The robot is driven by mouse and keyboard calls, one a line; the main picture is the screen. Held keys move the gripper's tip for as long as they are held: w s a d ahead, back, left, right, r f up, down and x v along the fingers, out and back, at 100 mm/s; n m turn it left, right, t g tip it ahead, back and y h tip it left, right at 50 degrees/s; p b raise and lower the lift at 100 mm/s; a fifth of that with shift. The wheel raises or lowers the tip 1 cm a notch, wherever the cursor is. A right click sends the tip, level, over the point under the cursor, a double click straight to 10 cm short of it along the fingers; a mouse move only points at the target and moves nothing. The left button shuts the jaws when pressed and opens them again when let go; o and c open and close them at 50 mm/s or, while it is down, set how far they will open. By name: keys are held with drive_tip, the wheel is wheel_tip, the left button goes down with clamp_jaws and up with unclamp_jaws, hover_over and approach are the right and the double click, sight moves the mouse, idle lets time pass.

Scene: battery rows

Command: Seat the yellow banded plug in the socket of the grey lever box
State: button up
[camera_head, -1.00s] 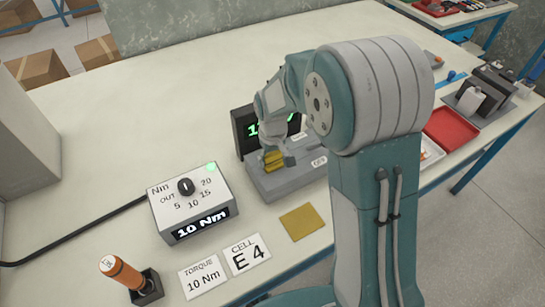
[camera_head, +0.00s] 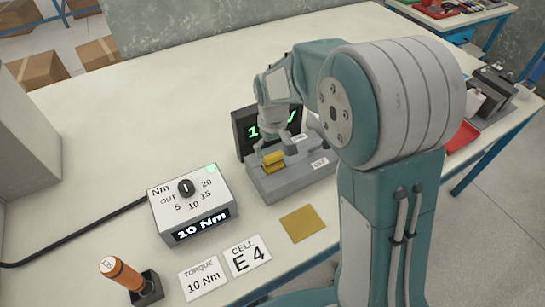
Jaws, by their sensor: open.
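I cannot tell whether the yellow piece is the banded plug, as no bands are clear at this size. My gripper (camera_head: 277,147) is open just above and behind the yellow piece, apparently not holding it. My wrist covers part of the display. I cannot make out a lever or a socket on the grey fixture, and my arm hides much of the bench to the right.
A grey torque box (camera_head: 192,203) with a knob reads 10 Nm. In front are a torque card (camera_head: 202,279), a cell E4 card (camera_head: 247,256), a brown square (camera_head: 303,224) and an orange-handled tool (camera_head: 122,271) in a holder. A red tray (camera_head: 463,137) is at right. The back left is clear.

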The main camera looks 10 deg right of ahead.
sight(273, 154)
wheel_tip(273, 154, up, 7)
drive_tip(key=shift+r, duration=0.3)
drive_tip(key=s+d+r+m+t, duration=0.1)
drive_tip(key=s+d+r+t, duration=0.1)
drive_tip(key=s, duration=0.5)
drive_tip(key=s+d+r+m+t, duration=0.1)
drive_tip(key=s+d+r+m, duration=0.1)
drive_tip(key=s, duration=0.5)
drive_tip(key=s+d+r+m+t, duration=0.1)
drive_tip(key=s+d+r, duration=0.3)
drive_tip(key=s, duration=0.4)
drive_tip(key=shift+d+r+m+t, duration=0.3)
drive_tip(key=shift+d+r+t, duration=0.05)
drive_tip(key=shift+d+t, duration=0.45)
